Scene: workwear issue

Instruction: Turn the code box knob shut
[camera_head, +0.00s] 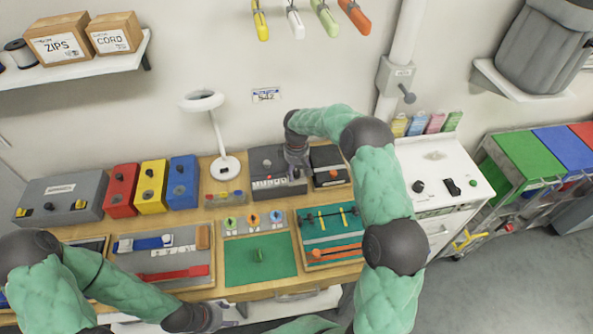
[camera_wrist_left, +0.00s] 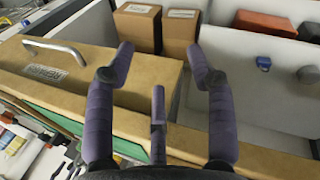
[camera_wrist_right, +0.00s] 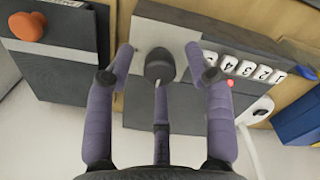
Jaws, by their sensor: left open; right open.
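The code box (camera_head: 262,160) is a dark grey box at the back middle of the bench, with a row of white character wheels on its front. In the right wrist view the code box (camera_wrist_right: 190,108) shows its dark round knob (camera_wrist_right: 159,66) on a light grey plate. My right gripper (camera_wrist_right: 158,58) is open, with its fingers on either side of the knob; I cannot tell if they touch it. In the head view the right gripper (camera_head: 297,165) hides the knob. My left gripper (camera_head: 225,315) is open and empty, low by the bench's front edge; it also shows in the left wrist view (camera_wrist_left: 160,62).
A black box with an orange knob (camera_head: 333,172) stands right of the code box. A lamp (camera_head: 224,165) and blue, yellow and red boxes stand left. Boards with tools lie in front, beside a green mat (camera_head: 240,268). A white cabinet (camera_head: 450,190) is at right.

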